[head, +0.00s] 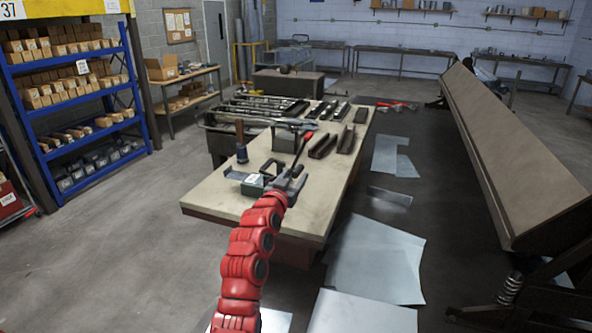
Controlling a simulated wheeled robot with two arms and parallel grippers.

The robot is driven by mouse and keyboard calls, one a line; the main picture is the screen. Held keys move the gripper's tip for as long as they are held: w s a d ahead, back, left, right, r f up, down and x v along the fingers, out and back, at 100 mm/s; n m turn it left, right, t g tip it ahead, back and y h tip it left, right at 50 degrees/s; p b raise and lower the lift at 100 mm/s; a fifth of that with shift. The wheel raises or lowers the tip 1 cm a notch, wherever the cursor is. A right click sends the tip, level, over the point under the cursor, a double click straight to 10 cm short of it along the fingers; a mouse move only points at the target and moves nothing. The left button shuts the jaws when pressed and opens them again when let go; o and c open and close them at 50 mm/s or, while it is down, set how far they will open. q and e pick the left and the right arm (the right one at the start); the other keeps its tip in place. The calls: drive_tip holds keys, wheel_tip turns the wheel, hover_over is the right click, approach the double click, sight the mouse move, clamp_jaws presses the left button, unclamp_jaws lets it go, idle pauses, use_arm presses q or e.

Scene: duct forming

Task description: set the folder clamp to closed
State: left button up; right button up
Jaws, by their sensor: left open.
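The folder is most likely the long brown machine (510,150) running along the right side, with a coiled spring at its near end. I cannot make out its clamp as a separate part or tell how it is set. My left gripper (285,178) is at the end of my red arm, over the near part of the workbench. It is open. It is well to the left of the folder and apart from it. Dark tools around the gripper make its fingers hard to separate. My right gripper is not in view.
The workbench (215,193) carries a hammer (241,140), dark metal blocks and several bars. Sheet metal pieces (378,255) lie on the dark surface between bench and folder. A blue shelf (72,110) with boxes stands at left. Floor left of the bench is clear.

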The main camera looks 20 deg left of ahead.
use_arm(q)
drive_tip(key=shift+w, duration=0.8)
drive_tip(key=shift+c, duration=0.4)
clamp_jaws()
idle(0.6)
